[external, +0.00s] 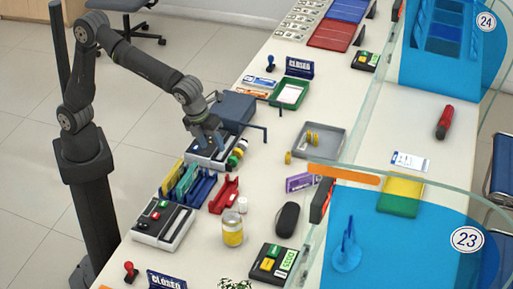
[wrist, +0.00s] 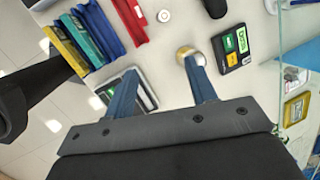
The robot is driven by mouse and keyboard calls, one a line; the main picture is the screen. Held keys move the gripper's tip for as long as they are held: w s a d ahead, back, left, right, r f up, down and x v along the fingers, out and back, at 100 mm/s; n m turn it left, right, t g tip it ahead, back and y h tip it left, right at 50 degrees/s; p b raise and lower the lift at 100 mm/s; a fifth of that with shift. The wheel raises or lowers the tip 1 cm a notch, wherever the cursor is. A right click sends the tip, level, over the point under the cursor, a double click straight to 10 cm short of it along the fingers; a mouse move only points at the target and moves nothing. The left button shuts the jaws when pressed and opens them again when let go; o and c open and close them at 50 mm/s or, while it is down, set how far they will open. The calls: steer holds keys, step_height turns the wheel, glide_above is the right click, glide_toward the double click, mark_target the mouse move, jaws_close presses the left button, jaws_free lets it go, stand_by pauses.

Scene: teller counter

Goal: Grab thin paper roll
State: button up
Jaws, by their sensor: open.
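A small white roll (external: 242,204), which looks like the thin paper roll, stands on the counter beside the red tray (external: 225,196). It also shows near the top of the wrist view (wrist: 164,15), beyond my fingertips and untouched. My gripper (external: 208,140) is above the counter, over a grey device, up and left of the white roll in the external view. In the wrist view its two blue fingers (wrist: 159,68) are apart with nothing held between them.
A yellow-labelled jar (external: 232,231) stands just in front of the roll. A blue rack with folders (external: 186,180) and a keypad device (external: 163,223) are to the left. A black case (external: 287,220) and card terminal (external: 270,262) are to the right, near the glass screen.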

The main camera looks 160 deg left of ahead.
steer(key=w+a+f+m+h, duration=0.25)
steer(key=a+f+m, duration=0.35)
steer(key=a+f, duration=0.35)
glide_toward(243, 200)
steer(key=shift+m+g+h, duration=0.3)
steer(key=shift+h, duration=0.15)
steer(key=f, duration=0.4)
steer(key=a+f, duration=0.1)
steer(key=f, duration=0.2)
steer(key=shift+s, duration=0.15)
steer(key=shift+w+d+f, duration=0.1)
steer(key=shift+w+f, duration=0.05)
steer(key=shift+f, duration=1.1)
steer(key=shift+w+d+f, duration=0.1)
steer(key=shift+f, duration=1.2)
steer(key=c, duration=1)
steer(key=shift+c, duration=0.2)
steer(key=shift+r, duration=0.1)
